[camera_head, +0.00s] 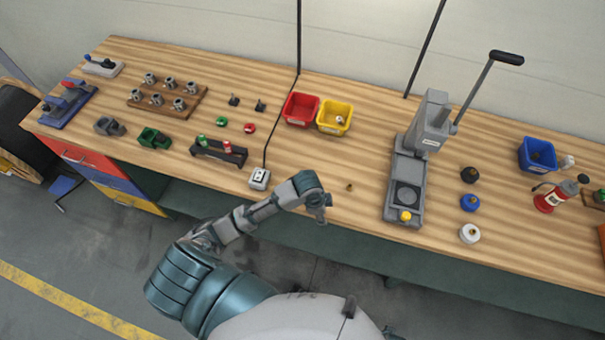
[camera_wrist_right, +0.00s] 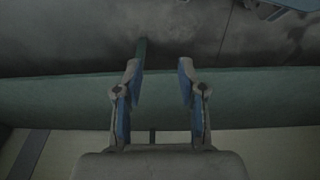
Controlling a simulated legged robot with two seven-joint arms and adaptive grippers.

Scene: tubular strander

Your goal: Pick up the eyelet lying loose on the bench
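A small brass-brown piece that looks like the eyelet (camera_head: 349,187) lies loose on the wooden bench (camera_head: 325,165), left of the grey press. My left gripper (camera_head: 321,213) is at the bench's front edge, left of and nearer than the eyelet, apart from it. Its fingers are too small and turned away to tell whether they are open. My right gripper (camera_wrist_right: 161,78) is open and empty in the right wrist view, its two blue-padded fingers apart. It faces a green band and dark floor. The eyelet does not show there, and the right gripper is not visible in the head view.
A grey lever press (camera_head: 408,185) stands right of the eyelet. A small white switch box (camera_head: 260,178) with a cable sits to the left. Red (camera_head: 300,109) and yellow (camera_head: 334,117) bins stand behind. Bare wood surrounds the eyelet.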

